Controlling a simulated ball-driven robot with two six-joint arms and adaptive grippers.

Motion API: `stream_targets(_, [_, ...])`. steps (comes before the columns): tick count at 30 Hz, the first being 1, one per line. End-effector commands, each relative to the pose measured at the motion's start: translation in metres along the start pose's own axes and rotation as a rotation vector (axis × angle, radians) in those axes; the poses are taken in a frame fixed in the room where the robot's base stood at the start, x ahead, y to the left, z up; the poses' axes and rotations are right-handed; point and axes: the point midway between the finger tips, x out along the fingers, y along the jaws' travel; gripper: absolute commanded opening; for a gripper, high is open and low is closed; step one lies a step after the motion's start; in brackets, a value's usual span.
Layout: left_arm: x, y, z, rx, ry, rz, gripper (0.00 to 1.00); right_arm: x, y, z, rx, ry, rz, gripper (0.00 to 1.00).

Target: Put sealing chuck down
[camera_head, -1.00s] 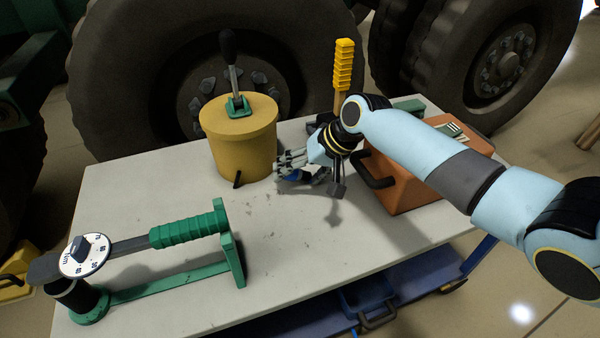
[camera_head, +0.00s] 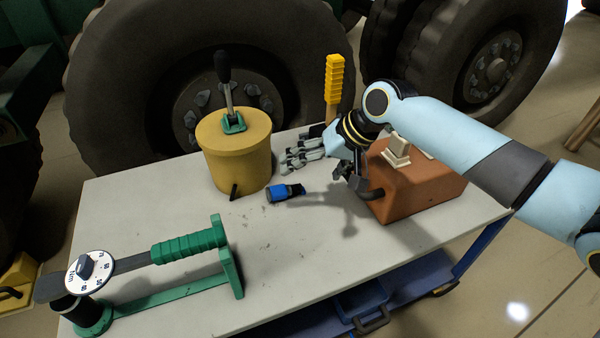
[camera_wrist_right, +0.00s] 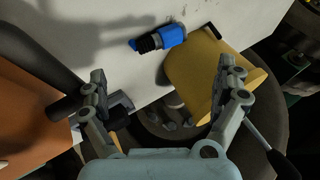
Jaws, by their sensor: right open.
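The sealing chuck (camera_head: 285,193), a small blue and black piece, lies on its side on the white table (camera_head: 300,260), just right of the yellow bucket. In the right wrist view the chuck (camera_wrist_right: 160,39) lies free on the table beyond the fingers, near the bucket. My right gripper (camera_head: 292,158) is open and empty, behind and above the chuck and apart from it. In the right wrist view its two fingers (camera_wrist_right: 158,92) are spread wide with nothing held between them. My left gripper is not in view.
The yellow bucket (camera_head: 240,165) with a lever on its lid stands close left of the chuck. An orange-brown box (camera_head: 415,190) stands right, below my arm. A green torque wrench stand (camera_head: 185,245) occupies the front left. The front middle of the table is clear.

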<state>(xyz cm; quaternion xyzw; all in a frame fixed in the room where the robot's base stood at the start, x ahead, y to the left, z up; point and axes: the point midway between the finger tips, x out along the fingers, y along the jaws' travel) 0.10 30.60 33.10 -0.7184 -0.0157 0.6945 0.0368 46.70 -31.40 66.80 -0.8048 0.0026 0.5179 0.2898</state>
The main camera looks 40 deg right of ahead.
Motion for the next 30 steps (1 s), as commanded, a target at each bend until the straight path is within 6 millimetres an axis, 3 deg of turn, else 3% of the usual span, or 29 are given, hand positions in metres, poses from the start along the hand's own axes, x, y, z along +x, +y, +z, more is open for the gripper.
stream_targets(3, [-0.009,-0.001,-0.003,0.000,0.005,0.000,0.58,-0.024,0.000,0.000,-0.002,-0.001,0.002,1.00])
stream_targets(8, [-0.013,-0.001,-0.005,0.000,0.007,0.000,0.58,-0.038,0.000,0.000,-0.001,-0.002,0.000,1.00])
stream_targets(26, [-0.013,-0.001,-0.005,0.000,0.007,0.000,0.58,-0.039,0.000,0.001,0.000,-0.002,0.000,1.00])
stream_targets(30, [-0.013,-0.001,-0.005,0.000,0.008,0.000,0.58,-0.040,-0.003,0.019,-0.047,-0.019,0.016,1.00])
